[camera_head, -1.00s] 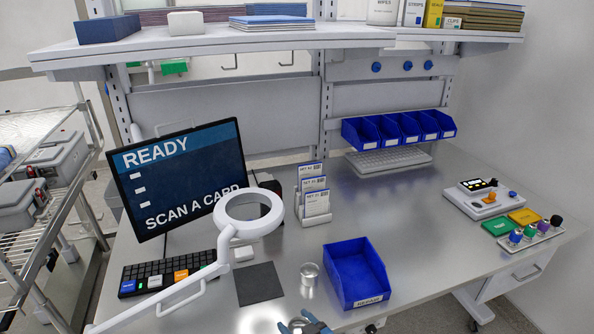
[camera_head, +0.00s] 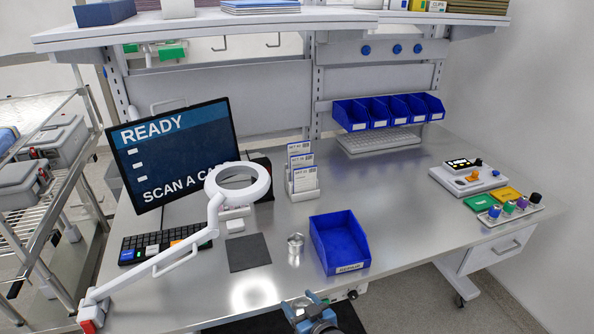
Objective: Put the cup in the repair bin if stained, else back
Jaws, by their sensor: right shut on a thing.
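A small shiny metal cup-like piece (camera_head: 295,249) stands upright on the steel bench between the dark mat (camera_head: 249,253) and the blue repair bin (camera_head: 351,266). I cannot make out any stain on it. The bin is open at the top, carries a label on its front and looks empty. My right gripper (camera_head: 307,302) is at the bottom of the view, by the bench's front edge, apart from the metal piece and the bin. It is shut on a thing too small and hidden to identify. My left gripper is not in view.
A white ring magnifier (camera_head: 238,167) on an arm reaches over the left of the bench, before a monitor (camera_head: 172,150) reading READY, SCAN A CARD. A keyboard (camera_head: 150,243), card rack (camera_head: 303,178) and several small blue bins (camera_head: 388,111) stand around. The right middle of the bench is clear.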

